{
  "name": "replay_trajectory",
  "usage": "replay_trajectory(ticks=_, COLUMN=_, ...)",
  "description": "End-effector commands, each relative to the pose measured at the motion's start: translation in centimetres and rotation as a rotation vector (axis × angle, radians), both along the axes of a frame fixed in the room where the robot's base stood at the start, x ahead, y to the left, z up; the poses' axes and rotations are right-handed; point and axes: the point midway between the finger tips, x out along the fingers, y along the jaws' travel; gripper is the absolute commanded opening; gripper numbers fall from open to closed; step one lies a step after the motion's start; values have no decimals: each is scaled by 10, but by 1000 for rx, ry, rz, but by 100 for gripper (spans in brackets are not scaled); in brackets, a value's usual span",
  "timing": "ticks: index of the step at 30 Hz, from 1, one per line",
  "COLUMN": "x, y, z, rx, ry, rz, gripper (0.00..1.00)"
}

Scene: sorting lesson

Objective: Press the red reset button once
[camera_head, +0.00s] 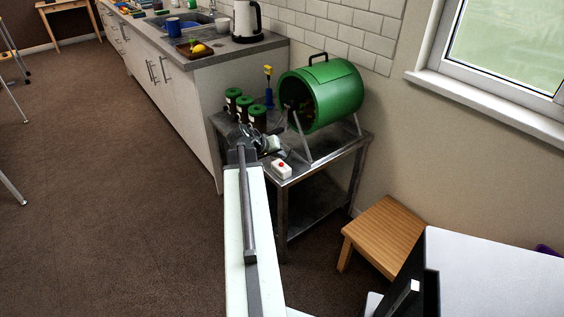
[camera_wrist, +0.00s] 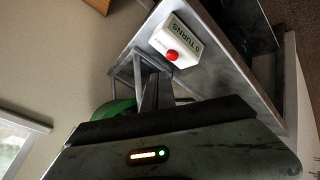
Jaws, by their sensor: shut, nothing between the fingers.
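The red reset button (camera_head: 281,164) sits on a small white box (camera_head: 282,171) near the front edge of a metal table. My gripper (camera_head: 268,144) is over the table, to the left of and beyond the box in the head view. In the wrist view my gripper (camera_wrist: 152,85) is shut and empty, its tips just below the button in the picture. A gap shows between tips and button; their height above the table is hard to tell.
A green drum (camera_head: 322,94) on a metal stand fills the back of the metal table (camera_head: 310,172). Several dark jars with green lids (camera_head: 245,105) and a blue-yellow item (camera_head: 268,88) stand at its left. A wooden stool (camera_head: 385,236) is at the right. Brown floor is open at left.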

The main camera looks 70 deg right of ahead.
Motion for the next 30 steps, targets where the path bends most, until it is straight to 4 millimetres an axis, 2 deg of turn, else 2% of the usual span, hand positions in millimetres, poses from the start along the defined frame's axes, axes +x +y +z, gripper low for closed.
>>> replay_trajectory(ticks=1, x=0, y=0, z=12, rx=0, ry=0, rz=0, gripper=0)
replay_trajectory(ticks=10, x=0, y=0, z=41, rx=0, ry=0, rz=0, gripper=0)
replay_trajectory(ticks=30, x=0, y=0, z=40, rx=0, ry=0, rz=0, gripper=0)
